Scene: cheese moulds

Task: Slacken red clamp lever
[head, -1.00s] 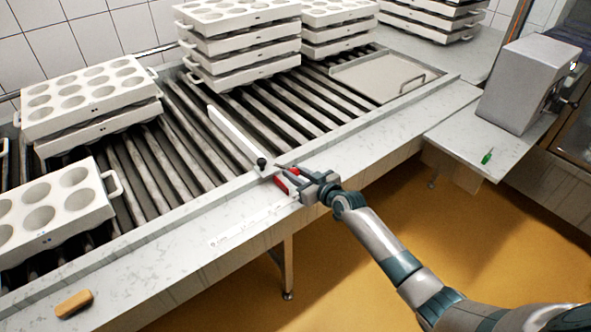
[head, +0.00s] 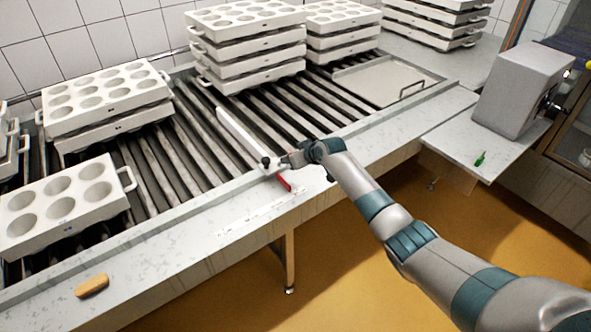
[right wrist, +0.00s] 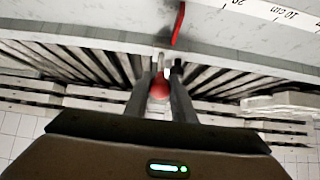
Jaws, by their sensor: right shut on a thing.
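A white guide bar (head: 238,136) lies across the rollers. Its near end is at a clamp with a black knob (head: 266,161) at the front rail. A red strip (head: 285,183) lies beside the clamp on the front ledge; it also shows in the right wrist view (right wrist: 178,24). My right gripper (head: 284,161) is at the clamp, on the roller side of the red strip. In the right wrist view its fingers (right wrist: 163,88) are shut around a rounded red part (right wrist: 159,89), seemingly the clamp lever's end. The lever's link to the clamp is hidden. My left gripper is out of view.
A printed ruler (head: 250,221) runs along the ledge. White moulds (head: 66,207) stand on the rollers at left, with taller stacks (head: 246,48) behind. A grey box (head: 522,88) stands at right.

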